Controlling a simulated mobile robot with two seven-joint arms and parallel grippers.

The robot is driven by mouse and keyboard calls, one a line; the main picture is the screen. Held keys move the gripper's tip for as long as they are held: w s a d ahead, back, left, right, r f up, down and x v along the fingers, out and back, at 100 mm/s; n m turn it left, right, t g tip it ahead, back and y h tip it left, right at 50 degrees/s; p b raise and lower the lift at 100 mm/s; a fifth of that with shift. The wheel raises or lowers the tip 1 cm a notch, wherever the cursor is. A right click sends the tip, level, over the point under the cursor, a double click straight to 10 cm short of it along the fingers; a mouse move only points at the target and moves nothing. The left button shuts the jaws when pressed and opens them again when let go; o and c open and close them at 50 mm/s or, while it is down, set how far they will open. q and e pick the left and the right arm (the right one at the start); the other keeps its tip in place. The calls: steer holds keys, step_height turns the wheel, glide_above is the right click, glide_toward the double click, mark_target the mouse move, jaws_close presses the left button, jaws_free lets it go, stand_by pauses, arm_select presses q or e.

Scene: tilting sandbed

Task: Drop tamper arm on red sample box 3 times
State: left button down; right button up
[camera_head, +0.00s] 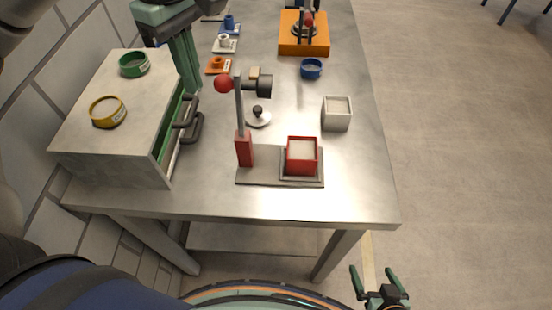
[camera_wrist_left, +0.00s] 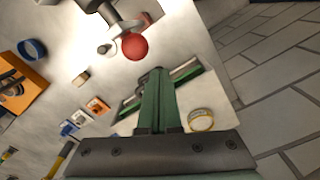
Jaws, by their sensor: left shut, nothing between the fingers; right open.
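The tamper stands near the front of the steel table. It has a red post base (camera_head: 244,150), a grey post, a dark arm head (camera_head: 264,86) and a red ball (camera_head: 223,84) on the arm's left end. The red sample box (camera_head: 302,156), filled with pale material, sits on the tamper's base plate. The arm is raised above the box and apart from it. The ball (camera_wrist_left: 135,46) also shows in the left wrist view, beyond the fingers (camera_wrist_left: 160,76). My right gripper (camera_head: 376,276) is open and empty, low beyond the table's front edge.
A grey drawer cabinet (camera_head: 84,146) with dark handles stands at left, bearing a green ring (camera_head: 134,64) and a yellow ring (camera_head: 108,111). An orange device (camera_head: 316,46) is farther back.

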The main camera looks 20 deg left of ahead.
mark_target(235, 72)
arm_select(q)
steer(key=shift+w+d+p, duration=0.15)
steer(key=shift+w+d, duration=0.15)
steer(key=shift+d, duration=0.8)
steer(key=shift+w+d+p, duration=0.1)
steer(key=shift+w+d, duration=0.15)
steer(key=shift+d, duration=0.8)
steer(key=shift+w+d+p, duration=0.15)
steer(key=shift+w+d, duration=0.15)
steer(key=shift+d, duration=0.8)
steer(key=shift+r, duration=0.1)
step_height(235, 72, up, 8)
steer(key=p, duration=0.5)
steer(key=shift+p, duration=0.35)
